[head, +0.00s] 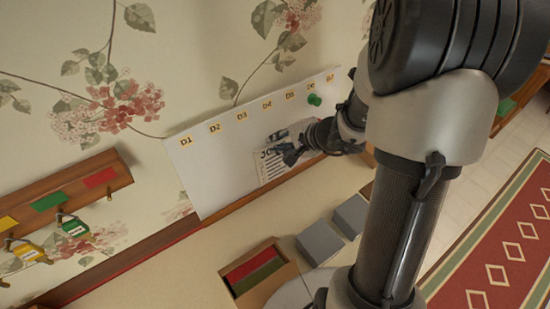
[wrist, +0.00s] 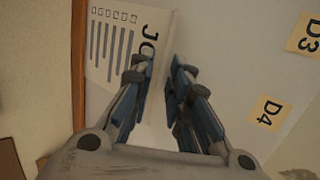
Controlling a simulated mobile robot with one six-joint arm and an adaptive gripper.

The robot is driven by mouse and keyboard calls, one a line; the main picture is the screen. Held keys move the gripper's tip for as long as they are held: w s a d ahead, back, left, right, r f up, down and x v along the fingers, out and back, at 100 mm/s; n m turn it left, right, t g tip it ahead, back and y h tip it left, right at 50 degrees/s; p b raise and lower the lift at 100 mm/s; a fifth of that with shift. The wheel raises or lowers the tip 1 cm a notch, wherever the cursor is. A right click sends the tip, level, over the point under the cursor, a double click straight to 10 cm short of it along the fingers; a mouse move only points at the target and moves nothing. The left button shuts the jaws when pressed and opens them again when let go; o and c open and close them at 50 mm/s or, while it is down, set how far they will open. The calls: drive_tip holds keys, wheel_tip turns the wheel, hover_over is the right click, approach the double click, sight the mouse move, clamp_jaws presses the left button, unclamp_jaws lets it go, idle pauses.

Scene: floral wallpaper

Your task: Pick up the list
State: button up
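The list is a cream paper sheet (head: 270,172) with a dark heading and printed lines, against the lower part of a white board (head: 215,170). In the wrist view the list (wrist: 103,65) fills the upper left, its heading starting "JO". My gripper (head: 288,150) is in front of the list in the head view and hides part of it. In the wrist view my gripper (wrist: 162,68) has its fingers apart, with a narrow gap between them. The left finger overlaps the heading and the right one is near the sheet's right edge. Contact cannot be told.
The board has yellow labels D1 to D7 along its top and a green knob (head: 314,99) near D6. Below are a wooden box (head: 262,280) with red and green contents and grey blocks (head: 320,242). A wooden rack (head: 70,200) with padlocks hangs at left.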

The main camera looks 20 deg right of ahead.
clamp_jaws()
